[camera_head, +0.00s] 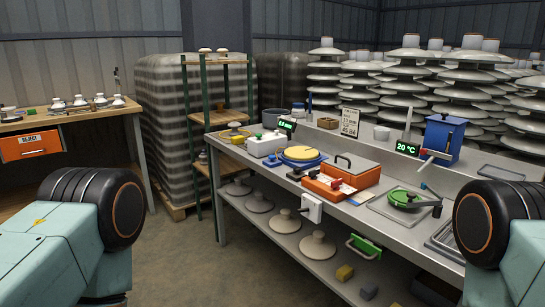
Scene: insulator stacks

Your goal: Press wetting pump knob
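No part is clearly labelled as the wetting pump knob, so I cannot tell which one it is. A white box (268,146) on the bench has small green parts on top and a green-lit display (287,125) behind it. An orange box (341,180) with small red and white parts on its front sits to its right. A blue box (443,137) with a red-tipped lever stands farther right. My arm links show at both lower corners, with round black joints. Neither gripper is in view.
The grey bench (385,227) runs along the right, with a lower shelf (285,237) holding brown discs. A yellow round plate (300,153) and a green round tool (405,197) lie on top. Wrapped pallets (168,130) and insulator stacks (410,70) stand behind. Floor (175,250) is clear in front.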

